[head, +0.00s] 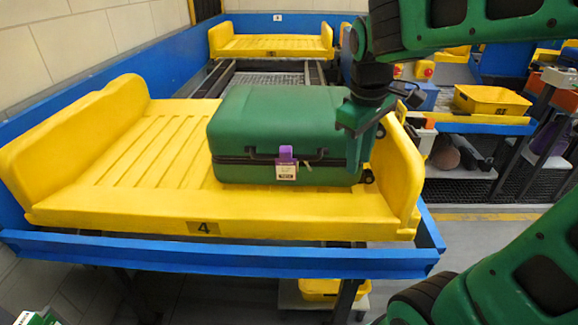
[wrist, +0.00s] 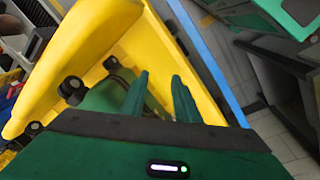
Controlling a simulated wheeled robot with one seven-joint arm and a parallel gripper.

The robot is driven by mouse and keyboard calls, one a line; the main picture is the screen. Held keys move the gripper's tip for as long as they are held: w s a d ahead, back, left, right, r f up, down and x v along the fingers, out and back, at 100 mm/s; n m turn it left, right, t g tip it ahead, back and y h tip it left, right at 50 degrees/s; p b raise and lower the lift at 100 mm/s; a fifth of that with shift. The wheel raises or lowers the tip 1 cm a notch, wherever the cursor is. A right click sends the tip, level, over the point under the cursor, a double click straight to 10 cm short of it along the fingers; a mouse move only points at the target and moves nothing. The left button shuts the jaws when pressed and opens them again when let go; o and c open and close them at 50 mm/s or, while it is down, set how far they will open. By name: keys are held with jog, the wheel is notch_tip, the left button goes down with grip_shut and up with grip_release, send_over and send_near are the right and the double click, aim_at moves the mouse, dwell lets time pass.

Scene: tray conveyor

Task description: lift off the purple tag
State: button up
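The purple tag (head: 286,155) hangs at the handle on the front side of a green suitcase (head: 265,115), with a white label below the purple part. The suitcase lies on a yellow tray (head: 120,205) marked 4. My gripper (head: 361,155) is at the suitcase's right end, right of the tag and apart from it, pointing down. In the wrist view, its two green fingers (wrist: 159,84) stand apart with nothing held between them. Part of the suitcase (wrist: 103,99) with its wheels shows beyond them. The tag is not visible in the wrist view.
The tray's raised right end wall (head: 398,165) stands close to my gripper. A blue rail (head: 215,256) runs along the front. Another yellow tray (head: 270,45) is behind, and a yellow bin (head: 490,101) stands at the right. The tray's left half is bare.

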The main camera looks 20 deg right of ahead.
aim_at(286, 157)
jog(key=w+a+r+n+t, duration=0.1)
jog(key=w+a+r+n, duration=0.3)
jog(key=w+a+n, duration=0.65)
jog(key=shift+m, duration=0.65)
jog(key=f, duration=0.1)
jog(key=w+a+f, duration=0.1)
jog(key=f, duration=0.1)
jog(key=w+a+f, duration=0.1)
jog(key=shift+a+f, duration=0.1)
jog(key=shift+f, duration=0.2)
jog(key=shift+x, duration=3)
jog(key=c, duration=0.7)
